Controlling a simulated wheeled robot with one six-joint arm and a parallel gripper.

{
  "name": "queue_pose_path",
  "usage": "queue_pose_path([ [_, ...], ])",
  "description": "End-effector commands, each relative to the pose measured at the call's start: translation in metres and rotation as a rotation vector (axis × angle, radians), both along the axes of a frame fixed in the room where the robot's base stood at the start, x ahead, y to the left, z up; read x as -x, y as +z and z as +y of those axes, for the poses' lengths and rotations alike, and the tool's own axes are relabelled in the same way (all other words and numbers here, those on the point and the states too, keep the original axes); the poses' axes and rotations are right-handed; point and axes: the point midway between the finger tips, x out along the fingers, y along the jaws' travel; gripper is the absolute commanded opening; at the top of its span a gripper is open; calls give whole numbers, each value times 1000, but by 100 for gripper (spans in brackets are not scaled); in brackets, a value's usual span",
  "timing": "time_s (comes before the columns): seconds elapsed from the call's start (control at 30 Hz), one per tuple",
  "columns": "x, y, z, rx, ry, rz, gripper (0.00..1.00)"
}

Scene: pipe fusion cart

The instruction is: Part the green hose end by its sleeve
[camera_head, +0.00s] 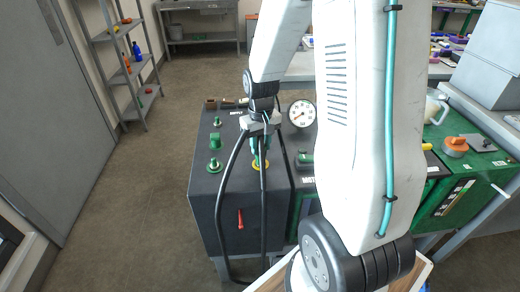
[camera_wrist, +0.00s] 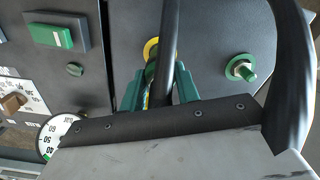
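My gripper (camera_wrist: 162,85) points down at the yellow ring (camera_wrist: 152,46) on the dark cart top, with one teal finger on each side of a green and yellow piece (camera_wrist: 150,73), which looks like the hose end seated in the ring. A black hose crosses in front of it and hides much of the space between the fingers. I cannot tell whether the fingers touch the piece. In the head view my gripper (camera_head: 261,150) is over the yellow ring (camera_head: 261,165), and the hose end is mostly hidden.
Green fittings (camera_head: 214,140) stand left of the ring; another fitting (camera_wrist: 241,68) shows in the wrist view. A dial gauge (camera_head: 302,113) stands behind right. Black hoses (camera_head: 226,205) loop down the cart front near a red lever (camera_head: 240,219). The floor at left is clear.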

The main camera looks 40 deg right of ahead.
Motion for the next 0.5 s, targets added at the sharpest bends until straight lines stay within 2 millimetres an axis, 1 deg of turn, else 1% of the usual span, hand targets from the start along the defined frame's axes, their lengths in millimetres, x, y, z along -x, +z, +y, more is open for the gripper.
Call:
queue_pose_path([
  [0.17, 0, 1, 0, 0, 0, -1, 0],
  [0.5, 0, 14, 0, 0, 0, -1, 0],
])
